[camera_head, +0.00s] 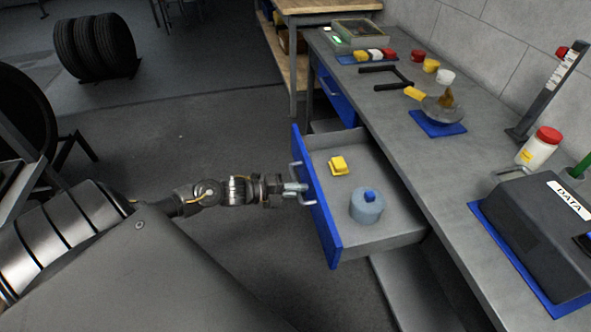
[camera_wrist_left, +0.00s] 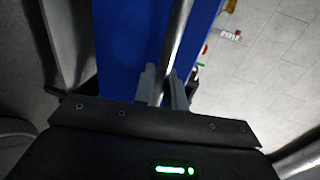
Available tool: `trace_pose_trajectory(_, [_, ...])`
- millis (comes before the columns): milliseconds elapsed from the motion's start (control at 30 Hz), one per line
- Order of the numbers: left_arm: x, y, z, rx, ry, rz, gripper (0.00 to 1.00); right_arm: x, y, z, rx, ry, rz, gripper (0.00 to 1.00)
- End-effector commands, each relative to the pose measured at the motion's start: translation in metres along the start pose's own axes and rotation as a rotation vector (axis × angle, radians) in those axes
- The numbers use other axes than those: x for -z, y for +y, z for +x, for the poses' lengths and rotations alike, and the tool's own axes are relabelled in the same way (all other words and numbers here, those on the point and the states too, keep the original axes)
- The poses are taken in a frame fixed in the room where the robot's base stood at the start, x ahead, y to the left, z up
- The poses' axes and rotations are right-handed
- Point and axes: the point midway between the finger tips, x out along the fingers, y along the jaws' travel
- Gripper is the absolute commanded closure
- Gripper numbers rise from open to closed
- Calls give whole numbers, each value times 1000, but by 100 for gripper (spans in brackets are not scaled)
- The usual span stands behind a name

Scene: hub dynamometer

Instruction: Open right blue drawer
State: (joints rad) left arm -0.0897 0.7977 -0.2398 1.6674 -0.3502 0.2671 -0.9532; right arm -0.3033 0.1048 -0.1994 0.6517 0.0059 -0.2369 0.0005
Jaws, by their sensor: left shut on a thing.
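The right blue drawer (camera_head: 318,207) stands pulled out from under the grey workbench, with its inside showing. A yellow block (camera_head: 339,165) and a blue-grey round weight (camera_head: 366,207) lie in it. My left gripper (camera_head: 298,187) is at the drawer's blue front, shut on its metal handle (camera_head: 297,172). In the left wrist view the fingers (camera_wrist_left: 163,88) close around the handle bar (camera_wrist_left: 177,40), with the blue front (camera_wrist_left: 125,45) behind. My right gripper is not in view.
Another blue drawer (camera_head: 335,96) is farther along the workbench (camera_head: 400,130). A dark box marked DATA (camera_head: 535,225), a white jar with a red lid (camera_head: 539,148) and small coloured parts stand on top. Tires (camera_head: 95,47) stand at the back left. The floor left of the drawer is clear.

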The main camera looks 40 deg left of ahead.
Motion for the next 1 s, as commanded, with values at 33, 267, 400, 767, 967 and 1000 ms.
trace_pose_trajectory(33, [0,0,0,-1,4,1,100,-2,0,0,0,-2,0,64])
trace_pose_trajectory(267, [1,0,0,0,8,2,100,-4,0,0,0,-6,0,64])
trace_pose_trajectory(400, [1,0,-1,0,6,1,100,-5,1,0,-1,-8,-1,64])
trace_pose_trajectory(767, [1,0,-2,0,6,1,71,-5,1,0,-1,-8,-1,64])
trace_pose_trajectory(967, [1,2,-8,-3,5,1,71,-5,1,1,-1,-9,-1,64])
trace_pose_trajectory(1000, [1,2,-12,-3,5,1,71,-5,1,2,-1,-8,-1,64])
